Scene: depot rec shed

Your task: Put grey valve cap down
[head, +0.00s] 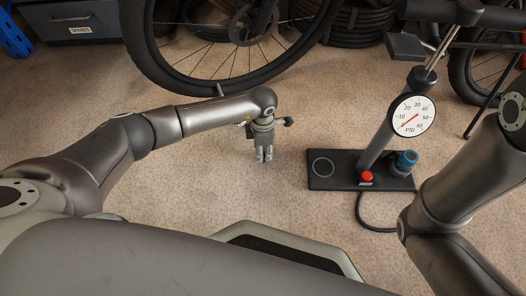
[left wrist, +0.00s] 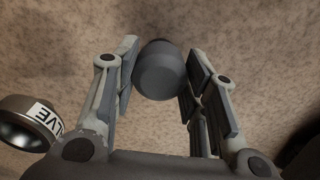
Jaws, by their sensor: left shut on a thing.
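The grey valve cap (left wrist: 161,70) is a dark grey rounded piece between the two fingers of my left gripper (left wrist: 160,76) in the left wrist view. My left gripper is shut on it. In the head view my left gripper (head: 264,156) points down over the carpet, left of the pump; I cannot make out the cap there. The cap's height above the floor is unclear. My right arm shows at the right of the head view, but its gripper is not in view.
A round metal cup (left wrist: 22,128) labelled "VALVE" is left of the gripper in the wrist view. The floor pump's black base (head: 342,180) has a red button (head: 367,177) and a blue part (head: 406,160). A bicycle wheel (head: 222,88) stands behind. Carpet in front is clear.

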